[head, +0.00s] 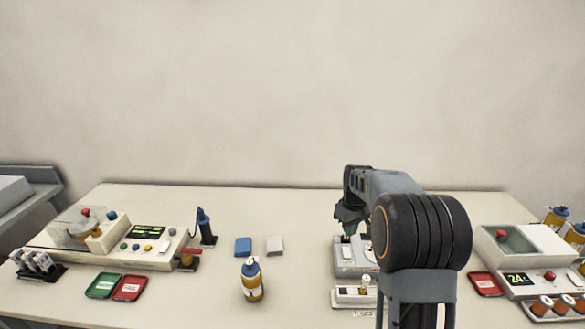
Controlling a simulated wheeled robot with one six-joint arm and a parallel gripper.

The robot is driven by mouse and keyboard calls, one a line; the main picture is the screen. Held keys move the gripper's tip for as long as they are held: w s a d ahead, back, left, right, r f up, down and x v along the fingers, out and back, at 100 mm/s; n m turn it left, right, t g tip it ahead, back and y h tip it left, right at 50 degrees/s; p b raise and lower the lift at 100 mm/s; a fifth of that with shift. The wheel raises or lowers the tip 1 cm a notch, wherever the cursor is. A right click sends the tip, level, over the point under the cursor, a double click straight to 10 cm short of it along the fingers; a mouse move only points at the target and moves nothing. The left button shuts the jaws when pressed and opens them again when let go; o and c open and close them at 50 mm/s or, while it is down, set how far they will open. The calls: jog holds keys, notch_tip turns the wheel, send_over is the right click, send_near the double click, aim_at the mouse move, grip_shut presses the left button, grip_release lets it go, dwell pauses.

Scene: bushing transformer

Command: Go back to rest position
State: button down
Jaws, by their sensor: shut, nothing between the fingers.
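My arm rises at the right of the middle in the head view and bends forward over the table (310,205). My gripper (348,226) hangs at its far end, pointing down, just above a light grey device (352,268). It is shut and holds nothing. I cannot tell whether its tips touch the device. My arm hides part of this device and the right side of a small white fixture (352,293) in front of it.
Left are a machine with a display (148,231), a rack (38,264), green (104,285) and red (129,288) trays. A yellow bottle (252,282) stands mid-table, near blue (243,246) and white (275,245) blocks. Right are another machine (525,250) and a red tray (486,284).

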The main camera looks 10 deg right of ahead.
jog(key=shift+f+m, duration=0.2)
jog(key=shift+m, duration=0.2)
jog(key=shift+s+a+f+m, duration=0.2)
jog(key=shift+s+f+m, duration=0.3)
jog(key=shift+s+f, duration=0.35)
jog(key=s, duration=0.1)
jog(key=s+a+m, duration=0.1)
jog(key=shift+s+r, duration=0.3)
jog(key=shift+r, duration=0.1)
jog(key=s+a+r+t, duration=0.2)
jog(key=s+a+r, duration=0.2)
jog(key=s, duration=0.5)
jog(key=s+a+r+t, duration=0.2)
jog(key=s+a+r, duration=0.3)
jog(key=s, duration=0.4)
jog(key=shift+r+m+t, duration=0.25)
jog(key=shift+m+t, duration=0.05)
jog(key=shift+m, duration=0.1)
jog(key=shift+d, duration=0.1)
